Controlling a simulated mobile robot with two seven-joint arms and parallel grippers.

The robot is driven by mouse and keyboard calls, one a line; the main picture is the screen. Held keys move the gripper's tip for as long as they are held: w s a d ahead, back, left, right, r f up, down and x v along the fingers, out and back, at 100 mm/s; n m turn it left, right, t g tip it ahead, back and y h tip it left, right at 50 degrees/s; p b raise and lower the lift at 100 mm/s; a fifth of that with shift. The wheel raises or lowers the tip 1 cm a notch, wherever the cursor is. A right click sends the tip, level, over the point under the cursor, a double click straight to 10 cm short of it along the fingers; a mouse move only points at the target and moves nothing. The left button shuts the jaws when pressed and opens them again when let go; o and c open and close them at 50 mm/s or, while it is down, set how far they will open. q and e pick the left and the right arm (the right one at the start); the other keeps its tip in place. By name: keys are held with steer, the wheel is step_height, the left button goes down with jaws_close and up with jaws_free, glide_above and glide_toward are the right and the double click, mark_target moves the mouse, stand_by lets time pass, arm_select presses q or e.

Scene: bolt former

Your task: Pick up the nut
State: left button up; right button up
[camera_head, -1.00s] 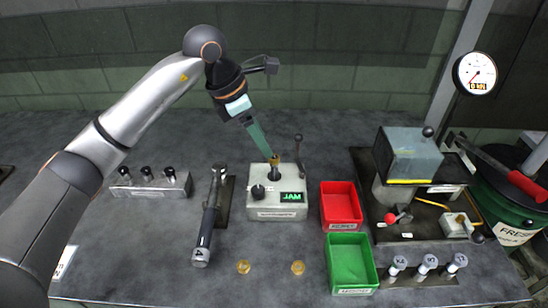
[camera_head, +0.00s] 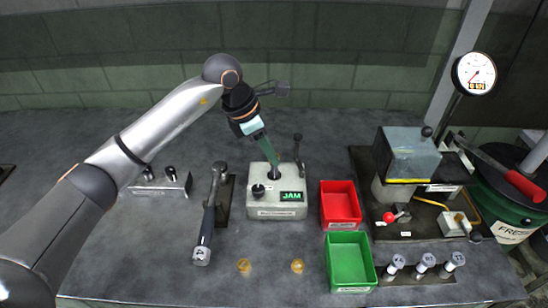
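My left gripper (camera_head: 273,165) points down at the dark post on top of the grey box (camera_head: 262,212), which has a green "JAM" display. Its teal fingers reach the post's top and cover it; I cannot tell whether they are closed on anything there. Two small brass rings, which look like nuts, lie flat on the table in front of the box: a left one (camera_head: 244,265) and a right one (camera_head: 297,266). Both are well apart from the gripper. No brass piece shows at the post. My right gripper is not in view.
A red bin (camera_head: 341,225) and a green bin (camera_head: 331,268) stand right of the box. A hammer-like tool (camera_head: 208,225) lies left of it. A press (camera_head: 408,165) with a gauge (camera_head: 474,73) stands at the right. An upright lever (camera_head: 298,152) rises close beside the gripper.

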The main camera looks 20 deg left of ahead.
arm_select(q)
jaws_close()
steer(key=shift+r, duration=0.1)
steer(key=shift+r, duration=0.45)
step_height(320, 180, up, 2)
steer(key=shift+r+b, duration=0.2)
steer(key=shift+b, duration=0.15)
steer(key=s+d+r+b, duration=0.1)
steer(key=s+d+r, duration=0.1)
steer(key=s+r, duration=0.7)
steer(key=shift+s+r+b, duration=0.25)
steer(key=shift+s+b, duration=0.05)
steer(key=shift+s, duration=2.15)
steer(key=shift+d, duration=0.1)
